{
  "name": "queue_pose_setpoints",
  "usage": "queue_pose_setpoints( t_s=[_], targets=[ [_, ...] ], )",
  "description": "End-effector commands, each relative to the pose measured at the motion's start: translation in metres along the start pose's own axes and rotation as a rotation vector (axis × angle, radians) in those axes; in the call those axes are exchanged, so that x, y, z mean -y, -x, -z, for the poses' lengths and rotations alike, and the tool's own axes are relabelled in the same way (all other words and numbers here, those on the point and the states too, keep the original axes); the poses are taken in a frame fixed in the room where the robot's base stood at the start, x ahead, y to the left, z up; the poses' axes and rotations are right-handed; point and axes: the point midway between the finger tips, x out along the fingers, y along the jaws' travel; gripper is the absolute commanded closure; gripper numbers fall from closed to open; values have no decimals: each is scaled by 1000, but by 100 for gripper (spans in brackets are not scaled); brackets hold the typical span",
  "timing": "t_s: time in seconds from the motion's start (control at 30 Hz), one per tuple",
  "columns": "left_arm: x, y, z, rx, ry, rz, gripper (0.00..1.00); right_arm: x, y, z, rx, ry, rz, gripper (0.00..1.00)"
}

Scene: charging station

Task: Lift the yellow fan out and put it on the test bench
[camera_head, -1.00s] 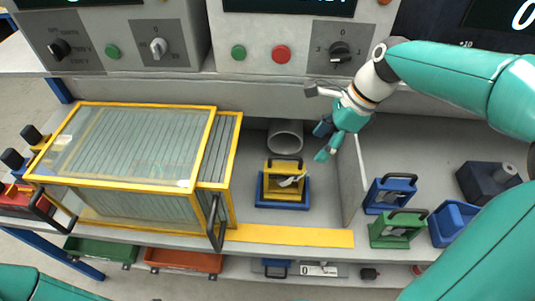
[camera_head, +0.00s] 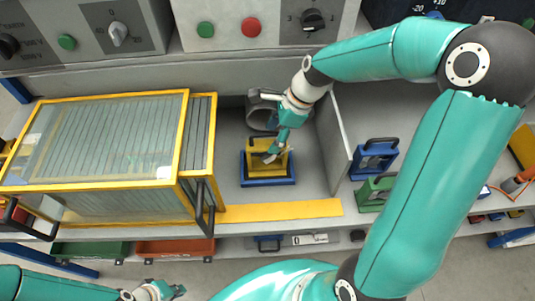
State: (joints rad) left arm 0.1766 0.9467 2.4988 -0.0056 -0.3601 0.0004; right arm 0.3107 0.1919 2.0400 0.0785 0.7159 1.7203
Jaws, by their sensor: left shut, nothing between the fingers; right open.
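The yellow fan (camera_head: 253,167), a boxy yellow frame with a handle, sits upright on a blue base (camera_head: 268,182) in the grey bay right of the glass cabinet. My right gripper (camera_head: 272,150) is open and comes down from the upper right to the fan's top. It hides part of the handle, and I cannot tell whether the fingers touch it. My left gripper (camera_head: 176,291) is shut and empty at the bottom left, in front of the bench. I cannot tell which surface is the test bench.
The yellow-framed glass cabinet (camera_head: 110,184) with dark handles stands left of the bay. A grey divider (camera_head: 333,140) is at its right, with a blue unit (camera_head: 374,158) and green unit (camera_head: 374,193) beyond. A yellow strip (camera_head: 280,211) marks the front. Control panels stand behind.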

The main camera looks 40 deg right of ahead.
Motion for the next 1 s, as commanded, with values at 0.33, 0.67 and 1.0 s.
queue_pose_setpoints(
  t_s=[0.33,0.67,1.0],
  targets=[
    [-3,8,0,0,0,0,100,1,-39,1,-2,1,-5,33],
    [-3,9,0,0,0,0,100,1,-53,1,-1,2,0,33],
    [-3,9,0,0,0,0,100,2,-53,0,-1,2,0,80]
  ],
)
